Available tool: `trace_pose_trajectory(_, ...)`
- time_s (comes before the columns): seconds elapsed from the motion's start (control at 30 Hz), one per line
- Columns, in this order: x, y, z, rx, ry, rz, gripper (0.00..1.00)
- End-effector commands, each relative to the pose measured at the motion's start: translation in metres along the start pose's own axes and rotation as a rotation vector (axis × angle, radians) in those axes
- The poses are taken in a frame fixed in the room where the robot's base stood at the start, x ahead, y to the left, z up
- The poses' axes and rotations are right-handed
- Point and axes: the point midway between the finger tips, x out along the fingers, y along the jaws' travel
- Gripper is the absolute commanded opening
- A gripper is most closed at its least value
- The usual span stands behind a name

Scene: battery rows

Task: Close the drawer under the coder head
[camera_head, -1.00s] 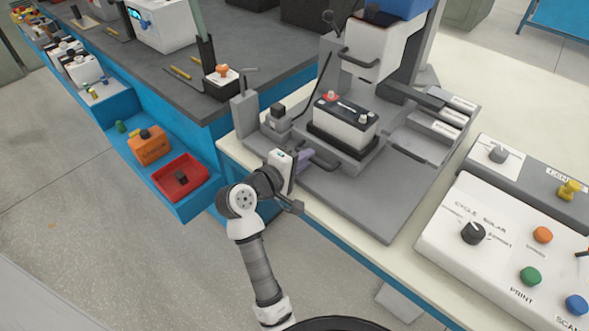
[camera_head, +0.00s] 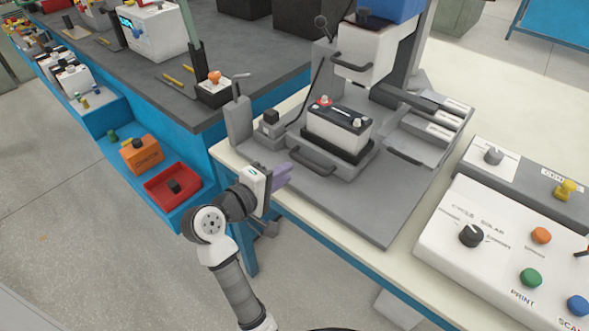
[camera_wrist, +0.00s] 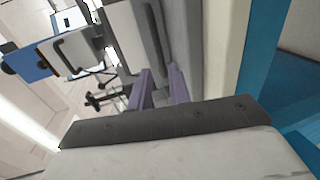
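The coder head (camera_head: 365,55) is a white box with a dark handle and a blue top, above a black-and-white battery (camera_head: 340,128) on a dark tray. The drawer under it has a dark bar handle (camera_head: 312,161) at the front; how far out the drawer stands is not clear. In the wrist view, the drawer handle (camera_wrist: 155,30) lies ahead of the fingers, and the coder head's handle (camera_wrist: 75,45) shows farther left. My gripper (camera_head: 283,174), with purple fingers, is just left of the drawer handle, apart from it. The fingers (camera_wrist: 162,88) are parted with nothing between them.
A grey base plate (camera_head: 365,205) lies on the cream table. A white control console (camera_head: 500,245) with knobs and buttons stands at the right. A blue bench shelf with a red bin (camera_head: 172,183) and orange box is at the left. The floor in front is clear.

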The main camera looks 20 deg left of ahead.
Motion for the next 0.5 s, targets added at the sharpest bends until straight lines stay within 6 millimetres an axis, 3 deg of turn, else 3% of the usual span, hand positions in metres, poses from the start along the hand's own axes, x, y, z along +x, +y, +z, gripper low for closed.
trace_pose_trajectory(0.2,-0.048,-0.002,-0.001,0.001,0.005,0.001,0.19)
trace_pose_trajectory(0.5,-0.077,0.000,0.000,0.000,0.000,0.000,0.19)
